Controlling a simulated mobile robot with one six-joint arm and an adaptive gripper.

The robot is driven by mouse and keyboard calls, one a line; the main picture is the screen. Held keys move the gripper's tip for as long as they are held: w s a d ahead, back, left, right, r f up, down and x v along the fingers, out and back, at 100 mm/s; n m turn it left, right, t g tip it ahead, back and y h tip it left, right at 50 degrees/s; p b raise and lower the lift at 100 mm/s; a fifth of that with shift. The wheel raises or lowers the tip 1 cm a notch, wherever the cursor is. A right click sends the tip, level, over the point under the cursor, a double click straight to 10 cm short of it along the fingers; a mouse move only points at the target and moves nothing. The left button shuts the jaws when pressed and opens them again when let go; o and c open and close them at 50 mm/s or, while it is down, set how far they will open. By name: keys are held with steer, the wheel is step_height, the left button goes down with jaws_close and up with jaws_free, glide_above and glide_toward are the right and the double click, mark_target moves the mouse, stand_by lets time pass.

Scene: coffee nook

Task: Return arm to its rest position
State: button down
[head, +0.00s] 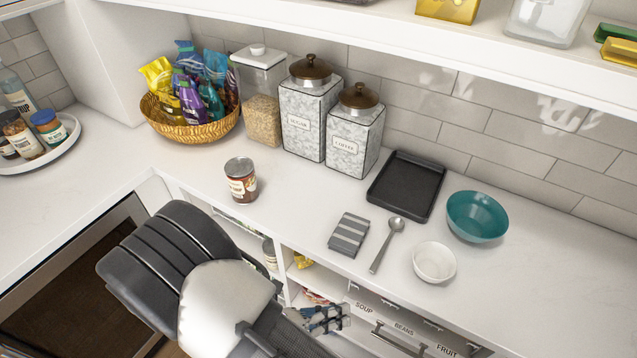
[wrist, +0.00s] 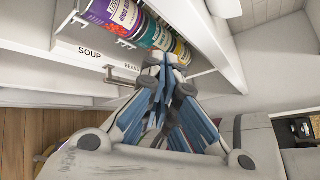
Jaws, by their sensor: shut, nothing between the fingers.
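My gripper (head: 328,318) is at the bottom of the head view, in front of the drawers below the counter edge. In the wrist view my gripper (wrist: 163,80) points toward the shelf front, its fingers together with nothing between them. My arm is folded low at the lower left of the head view and hides part of the cabinet front. A labelled can (head: 241,180) stands upright on the counter above my arm, apart from it.
The counter holds a snack basket (head: 190,128), sugar canister (head: 309,110), coffee canister (head: 355,132), black tray (head: 407,186), folded striped cloth (head: 349,234), spoon (head: 386,243), white bowl (head: 434,262) and teal bowl (head: 476,216). A drawer handle (head: 397,340) is right of my gripper.

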steer(key=s+d+r+m+y, duration=0.2)
steer(key=d+r+m+y, duration=0.1)
steer(key=r+m, duration=0.6)
steer(key=s+d+r+m+y, duration=0.2)
steer(key=r+m+y, duration=0.4)
steer(key=r+m, duration=0.3)
steer(key=s+d+r+m+y, duration=0.2)
steer(key=d+r+m+y, duration=0.2)
steer(key=r+m, duration=0.5)
steer(key=shift+s+d+m, duration=0.15)
steer(key=shift+d+m, duration=0.35)
steer(key=shift+m, duration=1.5)
steer(key=shift+r, duration=0.1)
